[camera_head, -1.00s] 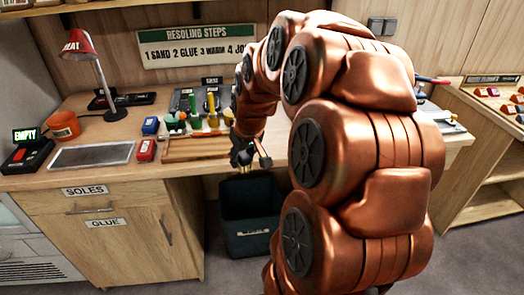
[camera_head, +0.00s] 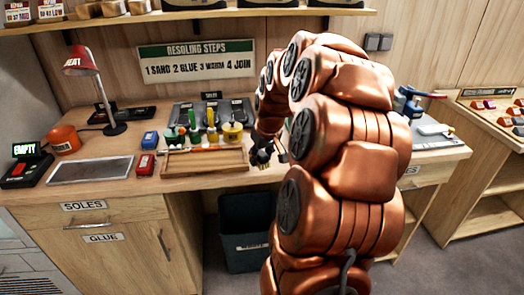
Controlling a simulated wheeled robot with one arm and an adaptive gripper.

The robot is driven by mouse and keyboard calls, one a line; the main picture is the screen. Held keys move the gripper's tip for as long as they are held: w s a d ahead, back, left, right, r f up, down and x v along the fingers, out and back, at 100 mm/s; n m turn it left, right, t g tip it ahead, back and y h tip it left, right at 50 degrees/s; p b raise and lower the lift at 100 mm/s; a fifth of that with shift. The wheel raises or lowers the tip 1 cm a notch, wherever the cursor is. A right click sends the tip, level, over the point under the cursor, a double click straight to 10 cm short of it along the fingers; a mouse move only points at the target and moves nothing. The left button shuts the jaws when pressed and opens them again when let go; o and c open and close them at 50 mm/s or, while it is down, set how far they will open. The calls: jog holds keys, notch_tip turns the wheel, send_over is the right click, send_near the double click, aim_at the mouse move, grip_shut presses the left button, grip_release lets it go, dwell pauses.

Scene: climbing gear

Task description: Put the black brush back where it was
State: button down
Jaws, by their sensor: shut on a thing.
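My gripper (camera_head: 263,155) is at the right end of the wooden tray, above the front part of the bench. It is shut on a small dark thing, which looks to be the black brush; the arm and fingers hide most of it and its shape is unclear. The wooden tray (camera_head: 205,170) lies near the bench front, left of my gripper. Behind it is a tool rack (camera_head: 183,107) with several green, yellow and dark-handled tools. A yellow pot (camera_head: 232,132) stands just left of my wrist. Any empty brush place is too small to tell.
A grey mat (camera_head: 90,170), red lamp (camera_head: 82,62) and orange pot (camera_head: 65,140) are further left. A dark bin (camera_head: 245,230) stands below.

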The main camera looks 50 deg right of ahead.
jog(key=w+d, duration=0.1)
jog(key=d, duration=0.1)
jog(key=w+d+p, duration=0.1)
jog(key=w, duration=0.1)
jog(key=w+d, duration=0.2)
jog(key=shift+d+f+p, duration=0.3)
jog(key=shift+d, duration=0.05)
jog(key=shift+f+p, duration=0.6)
jog(key=shift+f, duration=1.2)
jog(key=shift+f, duration=0.15)
jog(key=c, duration=0.7)
grip_release()
